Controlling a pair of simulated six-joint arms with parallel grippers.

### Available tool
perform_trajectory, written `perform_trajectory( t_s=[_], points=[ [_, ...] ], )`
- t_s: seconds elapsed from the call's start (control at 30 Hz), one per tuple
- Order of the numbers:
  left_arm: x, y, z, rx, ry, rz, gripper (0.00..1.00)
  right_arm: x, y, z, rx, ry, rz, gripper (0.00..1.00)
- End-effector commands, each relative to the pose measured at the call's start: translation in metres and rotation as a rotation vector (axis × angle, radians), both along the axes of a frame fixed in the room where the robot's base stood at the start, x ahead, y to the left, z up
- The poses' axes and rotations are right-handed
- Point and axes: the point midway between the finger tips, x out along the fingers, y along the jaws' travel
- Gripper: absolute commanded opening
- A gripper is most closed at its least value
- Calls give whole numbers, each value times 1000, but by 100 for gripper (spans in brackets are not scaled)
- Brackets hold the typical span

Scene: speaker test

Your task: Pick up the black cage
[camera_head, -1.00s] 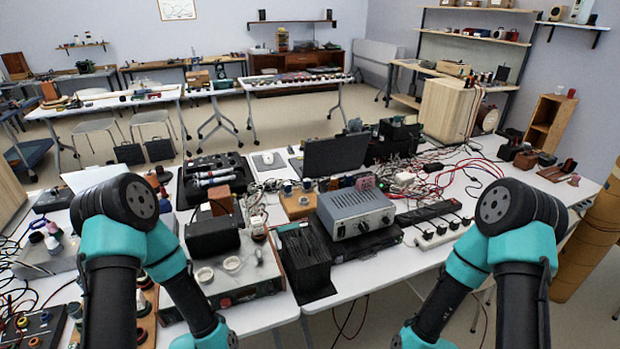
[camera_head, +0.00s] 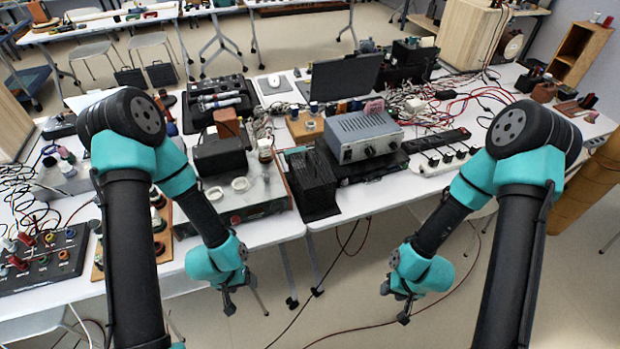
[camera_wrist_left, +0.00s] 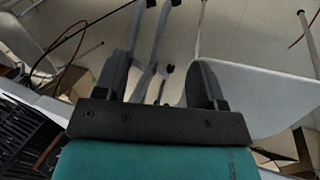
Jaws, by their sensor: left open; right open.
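The black cage (camera_head: 314,184) is a dark ribbed box near the front edge of the white table, left of a grey metal unit, in the head view. My left gripper (camera_head: 240,292) hangs low in front of the table edge, below and left of the cage, apart from it. In the left wrist view my left gripper (camera_wrist_left: 158,80) has its two fingers spread with nothing between them. A black slatted thing (camera_wrist_left: 25,140) shows at the lower left there; I cannot tell whether it is the cage. My right gripper (camera_head: 396,302) hangs in front of the table, right of the cage, open and empty.
The grey metal unit (camera_head: 362,136) stands just right of the cage. A box with two white rings (camera_head: 245,205) stands to its left. A power strip (camera_head: 440,160) and tangled red cables (camera_head: 480,97) lie further right. The floor before the table (camera_head: 330,290) has loose cables.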

Motion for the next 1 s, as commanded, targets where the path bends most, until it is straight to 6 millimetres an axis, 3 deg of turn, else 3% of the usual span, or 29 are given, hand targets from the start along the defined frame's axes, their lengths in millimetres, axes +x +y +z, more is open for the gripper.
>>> perform_trajectory(
  t_s=[0.43,0.7,1.0],
  points=[
    [0,0,0,0,0,0,64,0,0,0,0,0,0,43],
    [0,0,0,0,0,0,40,0,0,0,0,0,0,43],
    [3,0,2,0,-3,-26,40,0,0,0,0,0,0,43]
  ],
)
